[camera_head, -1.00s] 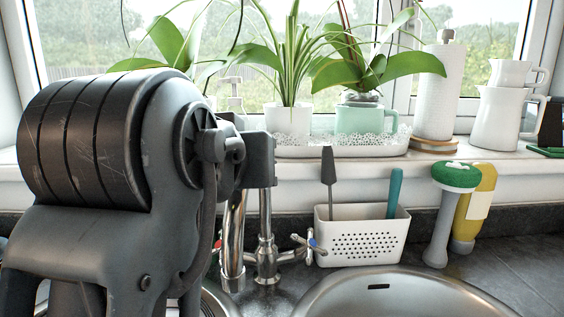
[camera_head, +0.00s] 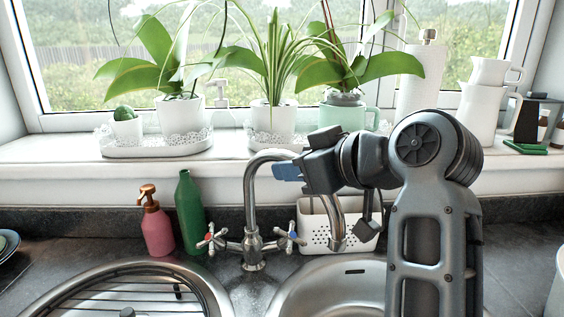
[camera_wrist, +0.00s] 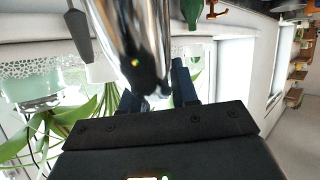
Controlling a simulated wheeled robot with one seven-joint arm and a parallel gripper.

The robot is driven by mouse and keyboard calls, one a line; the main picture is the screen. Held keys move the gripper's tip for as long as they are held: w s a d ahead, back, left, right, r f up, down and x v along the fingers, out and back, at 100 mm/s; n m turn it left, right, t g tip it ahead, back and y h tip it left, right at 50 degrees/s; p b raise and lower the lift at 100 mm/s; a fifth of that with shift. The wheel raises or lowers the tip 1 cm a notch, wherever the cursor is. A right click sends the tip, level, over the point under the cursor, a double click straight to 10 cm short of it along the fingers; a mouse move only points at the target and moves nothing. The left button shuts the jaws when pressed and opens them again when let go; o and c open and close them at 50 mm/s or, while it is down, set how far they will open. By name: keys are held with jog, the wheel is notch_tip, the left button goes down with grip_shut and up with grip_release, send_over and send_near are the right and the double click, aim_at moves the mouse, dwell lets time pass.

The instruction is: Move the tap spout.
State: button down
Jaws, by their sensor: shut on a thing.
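The chrome tap (camera_head: 252,245) stands between the two round sinks. Its curved spout (camera_head: 256,165) arches to the right, with the outlet end (camera_head: 338,240) over the back of the right basin. My gripper (camera_head: 288,172) is at the upper bend of the spout and shut on it. My gripper and arm hide part of the arch. In the wrist view the shiny spout (camera_wrist: 128,45) runs down between the blue fingers of my gripper (camera_wrist: 158,92). The tap has cross handles with a red and a blue mark.
A pink soap bottle (camera_head: 157,229) and a green bottle (camera_head: 189,213) stand left of the tap. A white perforated caddy (camera_head: 313,232) is behind the spout. Potted plants line the windowsill (camera_head: 60,150). The left basin holds a wire rack (camera_head: 110,293).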

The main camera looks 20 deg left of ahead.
jog(key=shift+w+d+n+g+y, duration=0.35)
jog(key=shift+w+n+g+y, duration=0.05)
jog(key=shift+w+n+g, duration=0.4)
jog(key=c, duration=0.9)
grip_release()
jog(key=shift+c, duration=0.2)
jog(key=b+v, duration=0.1)
jog(key=v, duration=0.6)
jog(key=shift+d+r, duration=0.2)
jog(key=shift+d, duration=0.1)
